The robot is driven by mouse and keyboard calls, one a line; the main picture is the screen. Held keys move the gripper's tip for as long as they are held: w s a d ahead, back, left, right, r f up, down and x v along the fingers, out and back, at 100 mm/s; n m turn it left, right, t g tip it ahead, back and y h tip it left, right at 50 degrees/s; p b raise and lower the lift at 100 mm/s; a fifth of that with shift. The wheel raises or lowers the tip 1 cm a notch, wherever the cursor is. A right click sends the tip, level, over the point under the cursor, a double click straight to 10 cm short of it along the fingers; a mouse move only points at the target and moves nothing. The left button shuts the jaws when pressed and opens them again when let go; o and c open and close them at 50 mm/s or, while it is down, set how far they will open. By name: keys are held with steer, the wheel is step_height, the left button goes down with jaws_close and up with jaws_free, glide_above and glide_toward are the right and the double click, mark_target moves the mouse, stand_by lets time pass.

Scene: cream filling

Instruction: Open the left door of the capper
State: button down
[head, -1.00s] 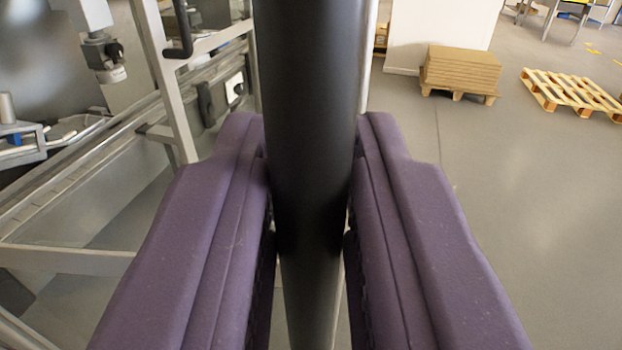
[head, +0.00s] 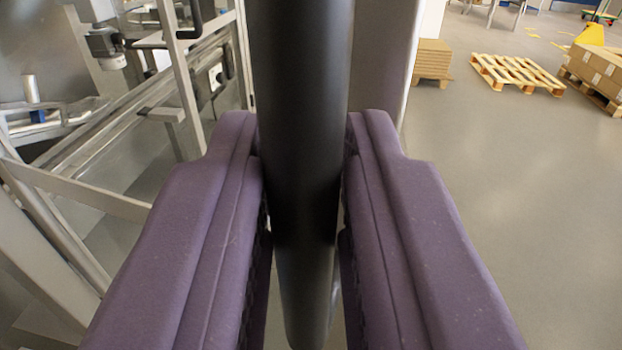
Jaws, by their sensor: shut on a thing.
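My gripper (head: 304,150), with two purple padded fingers, is shut around a thick black upright bar (head: 298,60), which looks like a door handle. One finger presses on each side of the bar, and its lower end shows between them. Behind the bar to the right is a pale grey upright panel (head: 384,60), seen at a steep angle, which seems to be the door. The bar hides much of it. The capper's metal frame and inner parts (head: 100,150) fill the left of the view.
A black handle (head: 190,18) sits on the metal frame at upper left. Stacked cardboard (head: 433,60), an empty wooden pallet (head: 515,72) and a pallet of boxes (head: 600,75) stand far back at right. The grey floor (head: 510,210) at right is clear.

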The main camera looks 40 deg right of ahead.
steer(key=shift+a, duration=0.1)
steer(key=c, duration=1.2)
jaws_free()
steer(key=shift+w, duration=0.1)
steer(key=shift+o, duration=0.2)
steer(key=p+v, duration=0.1)
steer(key=v, duration=0.7)
steer(key=shift+p, duration=0.4)
steer(key=shift+w, duration=0.1)
